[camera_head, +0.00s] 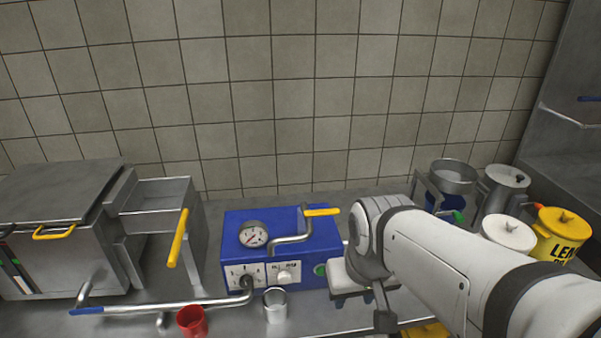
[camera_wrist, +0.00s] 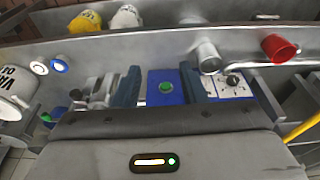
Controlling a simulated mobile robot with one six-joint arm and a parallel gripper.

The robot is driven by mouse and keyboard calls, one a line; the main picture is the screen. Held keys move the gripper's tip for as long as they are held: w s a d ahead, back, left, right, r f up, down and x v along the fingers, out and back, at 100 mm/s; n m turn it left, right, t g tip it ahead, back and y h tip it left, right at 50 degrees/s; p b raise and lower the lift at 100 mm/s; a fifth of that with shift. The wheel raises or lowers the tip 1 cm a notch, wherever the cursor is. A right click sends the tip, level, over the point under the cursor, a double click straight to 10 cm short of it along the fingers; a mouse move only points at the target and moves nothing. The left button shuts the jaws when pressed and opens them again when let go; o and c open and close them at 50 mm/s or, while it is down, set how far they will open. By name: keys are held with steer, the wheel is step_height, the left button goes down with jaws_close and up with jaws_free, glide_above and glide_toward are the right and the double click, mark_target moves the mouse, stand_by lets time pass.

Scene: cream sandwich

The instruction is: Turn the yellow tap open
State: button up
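The yellow tap handle (camera_head: 322,212) sits on a bent grey pipe on top of the blue machine (camera_head: 232,222). The handle points right, roughly level. My gripper (camera_head: 350,296) is in front of the machine's right side, below and to the right of the tap, apart from it. In the wrist view my gripper (camera_wrist: 163,88) is open, with its two blue-grey fingers apart and nothing held. The machine's blue face with a green button (camera_wrist: 166,87) shows between and beyond the fingers. I cannot make out the tap in the wrist view.
A metal cup (camera_head: 275,305) and a red cup (camera_head: 192,321) stand in front of the machine. A blue-handled pipe (camera_head: 160,307) runs along the front left. A yellow lever (camera_head: 178,238) sticks out farther left. Pots (camera_head: 508,233) crowd the right. Space above the machine looks clear.

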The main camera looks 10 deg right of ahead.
steer(key=w+r+n+g+p, duration=0.1)
steer(key=w+r+n+p, duration=0.45)
steer(key=w+r, duration=0.2)
steer(key=n+g+p, duration=0.2)
steer(key=n+p, duration=0.3)
steer(key=n, duration=0.7)
glide_toward(329, 211)
steer(key=shift+s, duration=0.1)
step_height(329, 211, down, 8)
steer(key=shift+r, duration=0.2)
steer(key=shift+c, duration=0.5)
jaws_close()
